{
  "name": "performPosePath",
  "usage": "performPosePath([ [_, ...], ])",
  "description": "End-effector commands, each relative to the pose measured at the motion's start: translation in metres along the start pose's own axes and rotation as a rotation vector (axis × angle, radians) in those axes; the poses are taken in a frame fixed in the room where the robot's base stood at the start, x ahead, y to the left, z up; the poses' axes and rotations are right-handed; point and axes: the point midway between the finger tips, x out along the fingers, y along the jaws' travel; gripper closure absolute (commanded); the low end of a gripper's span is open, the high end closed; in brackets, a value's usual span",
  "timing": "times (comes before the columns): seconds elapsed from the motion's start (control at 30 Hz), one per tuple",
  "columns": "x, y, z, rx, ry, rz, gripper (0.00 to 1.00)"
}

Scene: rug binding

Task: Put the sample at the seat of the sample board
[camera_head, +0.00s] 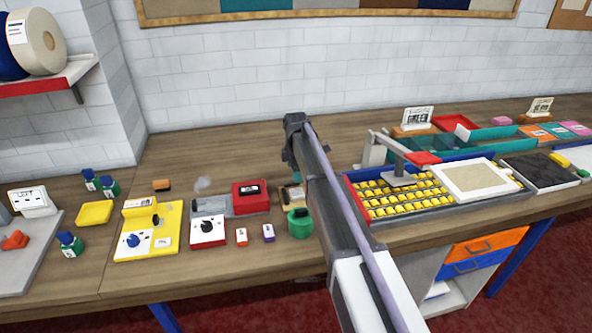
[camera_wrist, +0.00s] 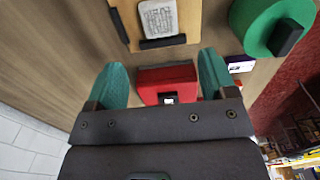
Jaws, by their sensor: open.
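My gripper (camera_wrist: 163,66) is open, with one green fingertip on each side of a red block (camera_wrist: 165,84) in the wrist view. I cannot tell how high it is above the block. Beyond the fingertips lies a wooden board (camera_wrist: 190,20) with a pale grey patterned square (camera_wrist: 158,18) and a black strip along its near edge. This square may be the sample; I cannot tell for sure. I cannot tell which thing is the sample board.
A red box (camera_head: 250,198), a yellow control panel (camera_head: 165,240) and small bottles (camera_head: 68,245) stand left. A keyed yellow tray (camera_head: 400,210) and a pale framed panel (camera_head: 474,178) lie right.

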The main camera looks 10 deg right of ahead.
Motion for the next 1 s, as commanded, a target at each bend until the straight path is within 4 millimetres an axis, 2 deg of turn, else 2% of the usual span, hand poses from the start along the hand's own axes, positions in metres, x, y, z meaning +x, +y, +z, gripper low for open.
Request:
performPosePath([
  [0.03, -0.021, 0.0, 0.0, 0.0, 0.0, 0.0, 0.22],
  [0.1, -0.027, 0.0, 0.0, 0.0, 0.0, 0.0, 0.22],
  [0.27, -0.026, -0.002, 0.0, 0.005, 0.0, 0.0, 0.22],
  [0.33, -0.025, -0.021, 0.001, 0.067, 0.0, 0.0, 0.22],
  [0.37, -0.025, -0.038, 0.001, 0.125, 0.0, 0.0, 0.22],
  [0.47, -0.025, -0.123, 0.002, 0.452, 0.0, -0.001, 0.22],
  [0.5, -0.025, -0.165, 0.003, 0.625, -0.001, -0.001, 0.22],
  [0.6, -0.025, -0.261, 0.003, 1.06, -0.001, 0.0, 0.22],
  [0.7, -0.025, -0.328, 0.003, 1.401, -0.001, 0.0, 0.22],
  [0.8, -0.025, -0.357, 0.003, 1.581, -0.001, 0.001, 0.22],
  [1.0, -0.025, -0.355, 0.003, 1.622, -0.001, 0.0, 0.22],
])
